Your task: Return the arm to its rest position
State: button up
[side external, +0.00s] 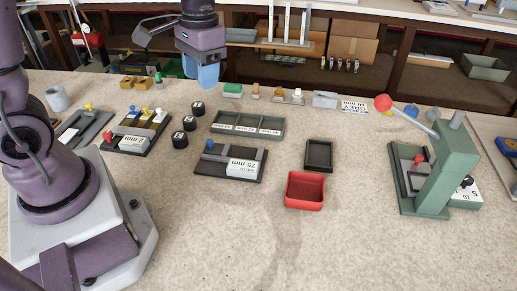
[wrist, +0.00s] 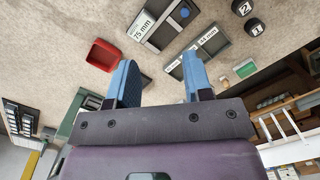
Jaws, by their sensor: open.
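My gripper (side external: 208,76) is raised above the back part of the bench in the side external view. Its blue fingers point down. In the wrist view the two blue fingers of my gripper (wrist: 160,85) stand apart with nothing between them. My purple arm reaches in from the upper part of the side external view. The gripper is clear of the things on the bench.
A green lever press (side external: 447,165) stands right. Black numbered knobs (side external: 180,140) are left of the tray. The front middle is clear.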

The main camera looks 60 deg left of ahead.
jog(key=s+d+r+m+t, duration=0.1)
jog(key=s+d+r+t, duration=0.4)
jog(key=s+r, duration=0.5)
jog(key=shift+s+d+t, duration=0.3)
jog(key=shift+t, duration=0.5)
